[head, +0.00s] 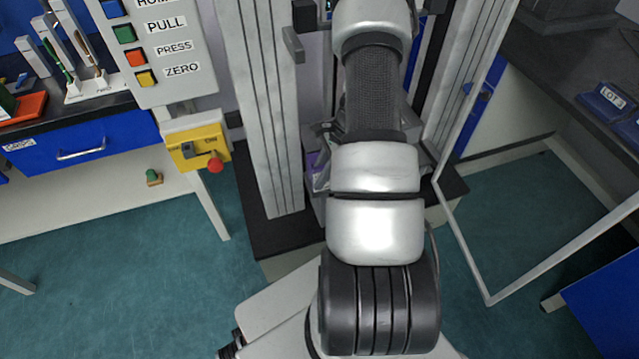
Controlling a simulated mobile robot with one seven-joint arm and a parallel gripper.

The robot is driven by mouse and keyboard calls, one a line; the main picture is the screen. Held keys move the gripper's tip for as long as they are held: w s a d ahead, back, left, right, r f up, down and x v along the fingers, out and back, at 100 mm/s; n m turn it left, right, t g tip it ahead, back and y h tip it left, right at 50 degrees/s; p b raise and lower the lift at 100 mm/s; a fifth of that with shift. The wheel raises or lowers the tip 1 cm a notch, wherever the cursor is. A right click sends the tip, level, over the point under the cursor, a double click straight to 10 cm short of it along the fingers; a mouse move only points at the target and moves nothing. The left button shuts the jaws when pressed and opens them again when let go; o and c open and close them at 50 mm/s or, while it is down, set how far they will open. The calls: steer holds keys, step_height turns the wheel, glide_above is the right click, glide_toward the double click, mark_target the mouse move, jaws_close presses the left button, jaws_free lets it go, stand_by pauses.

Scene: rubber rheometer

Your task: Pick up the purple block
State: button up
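A small patch of purple (312,160) shows just left of my arm, low inside the machine frame. It may be the purple block, but most of it is hidden and its shape cannot be made out. My arm reaches away from me into the frame and covers the middle of the view. My gripper cannot be made out; it is hidden behind the arm links.
The machine's pale left column (262,110) stands close to my arm on a black base (275,235). A clear framed door (540,230) stands open at right. A button panel (165,50) and a yellow switch box (197,148) hang at left.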

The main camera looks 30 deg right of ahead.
steer(key=x, duration=0.2)
steer(key=shift+a+f, duration=0.1)
steer(key=shift+f, duration=0.25)
steer(key=shift+c, duration=0.4)
jaws_close()
steer(key=shift+r, duration=0.1)
